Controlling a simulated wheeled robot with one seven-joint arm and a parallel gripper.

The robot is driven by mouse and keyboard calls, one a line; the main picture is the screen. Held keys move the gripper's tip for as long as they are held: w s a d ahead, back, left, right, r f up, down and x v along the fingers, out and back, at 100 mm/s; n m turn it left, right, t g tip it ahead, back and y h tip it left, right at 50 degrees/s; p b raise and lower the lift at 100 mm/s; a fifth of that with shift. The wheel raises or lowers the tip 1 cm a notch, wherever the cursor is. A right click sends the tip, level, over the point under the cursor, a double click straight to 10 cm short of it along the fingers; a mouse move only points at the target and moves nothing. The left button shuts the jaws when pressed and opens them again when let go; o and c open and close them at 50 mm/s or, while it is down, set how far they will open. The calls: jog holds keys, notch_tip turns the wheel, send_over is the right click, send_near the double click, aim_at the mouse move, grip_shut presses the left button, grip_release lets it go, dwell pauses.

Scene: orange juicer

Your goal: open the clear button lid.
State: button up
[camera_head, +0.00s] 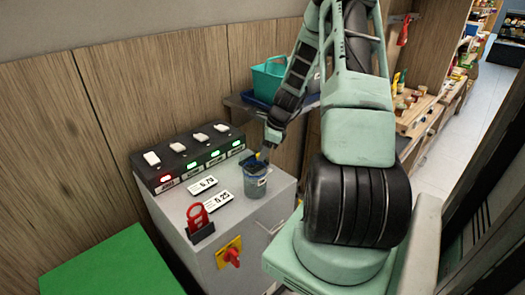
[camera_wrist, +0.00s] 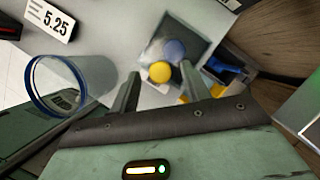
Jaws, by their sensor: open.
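In the wrist view a round yellow button (camera_wrist: 160,72) sits low on a dark square panel (camera_wrist: 198,28). A pale, bluish, see-through round shape (camera_wrist: 174,49) partly overlaps and lies just beyond it; it looks like the clear lid, but its edges are faint and I cannot tell how far it is raised. My gripper (camera_wrist: 160,88) is open and empty, with one finger on each side of the button. I cannot tell whether a finger touches the lid. In the head view my gripper (camera_head: 263,154) is at the top of the grey cabinet (camera_head: 225,220), small and partly hidden behind a cup.
A clear cup with a blue rim (camera_head: 256,182) stands close by my gripper; it also shows left of the fingers in the wrist view (camera_wrist: 70,82). A black switch box (camera_head: 190,160), price cards (camera_head: 222,198) and a red handle (camera_head: 198,217) occupy the cabinet top.

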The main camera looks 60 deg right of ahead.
grip_shut()
jog(key=shift+r+p, duration=0.1)
jog(key=shift+p, duration=0.2)
